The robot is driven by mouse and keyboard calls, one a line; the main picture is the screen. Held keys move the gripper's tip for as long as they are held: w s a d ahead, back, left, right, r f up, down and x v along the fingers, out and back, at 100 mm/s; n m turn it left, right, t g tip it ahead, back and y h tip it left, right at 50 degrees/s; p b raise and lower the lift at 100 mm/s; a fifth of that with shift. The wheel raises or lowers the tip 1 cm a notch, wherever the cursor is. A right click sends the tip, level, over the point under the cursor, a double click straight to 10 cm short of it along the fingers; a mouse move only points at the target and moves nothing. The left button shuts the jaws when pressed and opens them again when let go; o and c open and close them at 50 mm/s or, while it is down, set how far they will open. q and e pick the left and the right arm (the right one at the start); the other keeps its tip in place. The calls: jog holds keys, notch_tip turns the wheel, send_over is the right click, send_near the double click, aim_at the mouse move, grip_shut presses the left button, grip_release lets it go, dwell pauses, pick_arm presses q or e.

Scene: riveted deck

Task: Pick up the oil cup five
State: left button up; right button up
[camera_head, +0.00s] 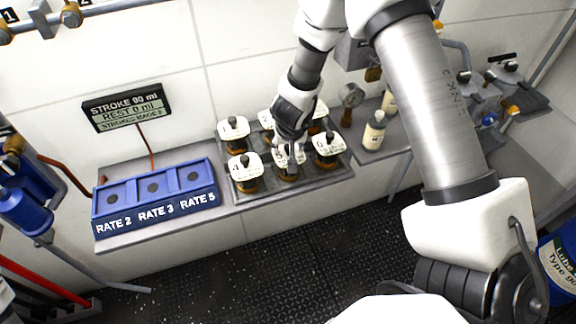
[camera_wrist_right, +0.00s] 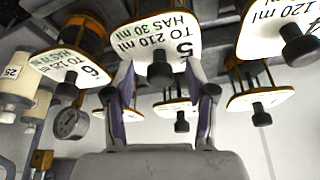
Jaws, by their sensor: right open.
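Oil cup five (camera_head: 288,176) stands upright in the middle of the front row on the tray, partly covered by my gripper. In the right wrist view its white tag (camera_wrist_right: 145,42) reads "5, TO 210 ml, HAS 30 ml", with a dark knob. My right gripper (camera_head: 290,148) is right above and at this cup, coming down from the top. In the wrist view its open fingers (camera_wrist_right: 162,95) stand to either side of the cup's knob and tag. I cannot tell whether they touch it. My left gripper is not in view.
Cup four (camera_head: 245,178) and cup six (camera_head: 327,150) stand close on either side; more cups are behind. The tray (camera_head: 335,172) lies on a wall shelf. A blue RATE block (camera_head: 155,213) is left, a display (camera_head: 127,106) above it, and a bottle (camera_head: 374,132) right.

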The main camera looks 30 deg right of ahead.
jog(key=shift+w+d+f, duration=0.1)
jog(key=shift+w+f, duration=0.1)
jog(key=shift+f, duration=0.05)
jog(key=shift+s+r, duration=0.2)
jog(key=shift+c, duration=0.3)
jog(key=shift+s+a, duration=0.1)
jog(key=shift+a, duration=0.1)
grip_shut()
jog(key=shift+r, duration=0.15)
